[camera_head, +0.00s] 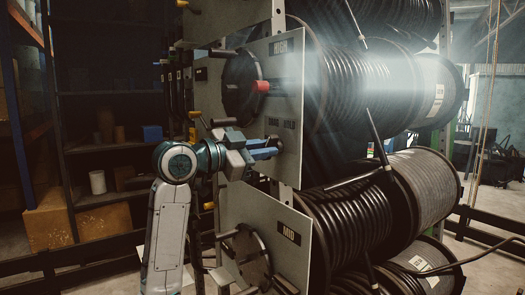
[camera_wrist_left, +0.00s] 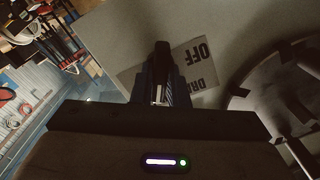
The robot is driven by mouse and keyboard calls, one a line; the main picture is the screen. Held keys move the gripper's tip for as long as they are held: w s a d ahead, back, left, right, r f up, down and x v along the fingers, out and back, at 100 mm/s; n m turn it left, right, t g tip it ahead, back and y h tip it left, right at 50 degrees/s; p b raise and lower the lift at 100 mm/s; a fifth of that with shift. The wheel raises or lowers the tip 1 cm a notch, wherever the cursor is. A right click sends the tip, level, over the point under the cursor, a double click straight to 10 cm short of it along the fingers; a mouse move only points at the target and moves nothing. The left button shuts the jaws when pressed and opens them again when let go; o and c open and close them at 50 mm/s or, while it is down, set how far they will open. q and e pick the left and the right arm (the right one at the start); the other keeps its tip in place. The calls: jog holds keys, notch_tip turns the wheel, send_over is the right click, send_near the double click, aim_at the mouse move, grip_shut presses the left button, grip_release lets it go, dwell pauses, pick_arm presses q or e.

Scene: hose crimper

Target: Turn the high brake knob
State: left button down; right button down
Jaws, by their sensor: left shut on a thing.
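The panel (camera_head: 287,110) labelled HIGH (camera_head: 281,48) stands upright at the centre of the head view. The high brake knob (camera_head: 274,139), small and grey, sits low on this panel below a label strip, mostly hidden by my fingers. My left gripper (camera_head: 272,148) reaches it from the left and is shut on it. In the left wrist view the shut fingers (camera_wrist_left: 160,75) lie in front of a label (camera_wrist_left: 195,62) reading OFF and part of DRAG; the knob is too dark to make out there. My right gripper is not in view.
A dark round crank disc (camera_head: 240,85) with a red handle (camera_head: 261,86) is above my gripper. A second panel marked MID (camera_head: 290,236) with its own disc (camera_head: 247,255) is below. Large hose reels (camera_head: 350,215) fill the right side. Shelves stand at the left.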

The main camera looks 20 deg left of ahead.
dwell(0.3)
pick_arm(q)
jog(key=c, duration=1.4)
grip_release()
jog(key=shift+c, duration=0.2)
jog(key=b+v, duration=0.4)
jog(key=v, duration=0.7)
jog(key=shift+b, duration=0.3)
jog(key=shift+w, duration=0.1)
